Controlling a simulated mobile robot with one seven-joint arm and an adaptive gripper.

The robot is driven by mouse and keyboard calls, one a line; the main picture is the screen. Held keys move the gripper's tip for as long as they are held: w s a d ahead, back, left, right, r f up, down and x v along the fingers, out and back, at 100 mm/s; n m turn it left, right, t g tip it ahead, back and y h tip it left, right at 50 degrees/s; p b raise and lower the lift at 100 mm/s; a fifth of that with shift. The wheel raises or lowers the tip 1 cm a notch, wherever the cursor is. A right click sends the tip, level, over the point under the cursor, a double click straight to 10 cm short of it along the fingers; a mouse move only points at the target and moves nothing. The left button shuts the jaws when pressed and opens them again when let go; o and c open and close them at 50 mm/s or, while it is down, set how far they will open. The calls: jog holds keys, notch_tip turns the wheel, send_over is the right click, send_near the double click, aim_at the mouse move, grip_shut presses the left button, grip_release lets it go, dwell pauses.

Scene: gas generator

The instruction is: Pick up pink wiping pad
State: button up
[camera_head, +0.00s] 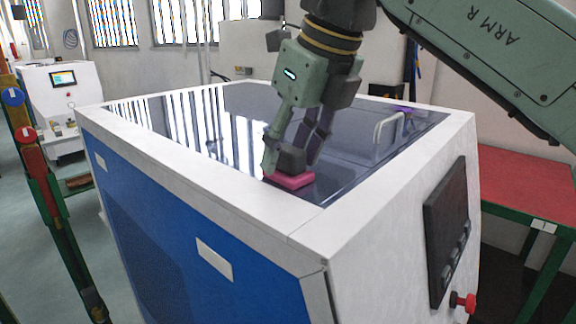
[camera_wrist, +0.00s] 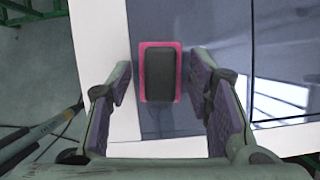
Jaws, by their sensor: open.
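The pink wiping pad (camera_head: 290,181) has a dark block-shaped grip on top. It lies on the dark glossy top panel of the machine, close to the white front rim. In the wrist view the pad's pink edge (camera_wrist: 143,76) shows around the dark grip (camera_wrist: 161,76). My gripper (camera_head: 291,168) is open, pointing down at the pad, with a finger on either side of it in the head view. In the wrist view the fingers (camera_wrist: 163,88) are spread, with gaps to the pad on both sides. Whether a finger touches the panel I cannot tell.
The blue and white machine (camera_head: 150,152) has a raised white rim around its glossy panel. A metal handle (camera_head: 388,130) stands up on the panel at the right. A screen and a red knob (camera_head: 466,301) are on its right side. A red table (camera_head: 525,185) stands beyond.

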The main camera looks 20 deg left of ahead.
jog(key=shift+c, duration=0.2)
grip_shut()
dwell(0.3)
